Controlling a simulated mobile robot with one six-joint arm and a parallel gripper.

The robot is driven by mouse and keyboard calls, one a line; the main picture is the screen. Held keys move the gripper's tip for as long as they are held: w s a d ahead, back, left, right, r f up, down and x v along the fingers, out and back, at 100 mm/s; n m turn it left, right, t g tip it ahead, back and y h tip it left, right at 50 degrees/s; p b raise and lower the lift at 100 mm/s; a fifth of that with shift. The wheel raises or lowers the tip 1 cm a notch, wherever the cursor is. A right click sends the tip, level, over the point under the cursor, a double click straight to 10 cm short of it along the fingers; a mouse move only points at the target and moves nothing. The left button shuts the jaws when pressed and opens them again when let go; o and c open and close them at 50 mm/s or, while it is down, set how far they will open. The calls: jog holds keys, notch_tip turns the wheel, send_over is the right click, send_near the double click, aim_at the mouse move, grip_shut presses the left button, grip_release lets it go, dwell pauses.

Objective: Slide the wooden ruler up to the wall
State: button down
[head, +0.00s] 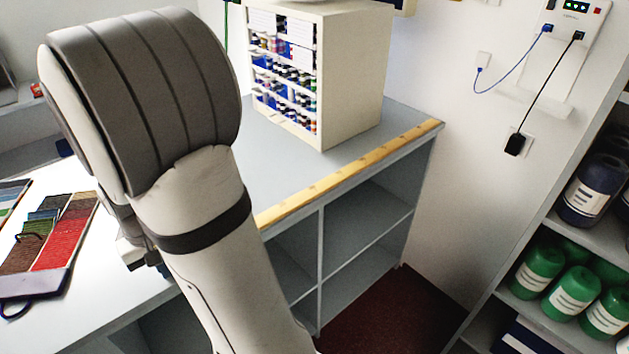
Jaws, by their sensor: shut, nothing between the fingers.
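A long pale wooden strip with small dark marks (350,171) lies along the front edge of the grey counter (270,185); it is the only thing in view that looks like the wooden ruler. Its right end lies by the counter's right end, close to the white wall (455,170). Its left part runs out of sight behind my arm. My gripper (146,261) is mostly hidden behind my arm, low over the left part of the counter. It is shut and empty, apart from the visible part of the strip.
A cream cabinet of small bottles (350,75) stands at the back of the counter. Fabric swatches (62,235) lie at the left. Shelves with green spools (568,290) stand at the right. A black plug and cable (516,144) hang on the wall.

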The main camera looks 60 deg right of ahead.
jog(key=shift+s+d, duration=0.3)
jog(key=shift+d, duration=0.6)
jog(key=shift+s+d, duration=0.3)
jog(key=shift+d, duration=0.6)
jog(key=shift+w+a, duration=0.2)
jog(key=shift+a, duration=0.3)
jog(key=shift+w+a, duration=0.15)
jog(key=shift+a, duration=0.35)
notch_tip(320, 180, up, 9)
jog(key=p, duration=0.6)
jog(key=shift+p, duration=0.3)
jog(key=s+a+r+n+t+b, duration=0.1)
jog(key=s+a+r+n+t, duration=0.2)
jog(key=s+a+r, duration=0.5)
jog(key=s+r, duration=0.1)
jog(key=s, duration=0.2)
jog(key=shift+s+a+n, duration=0.2)
jog(key=shift+s+n, duration=0.1)
jog(key=shift+s, duration=0.05)
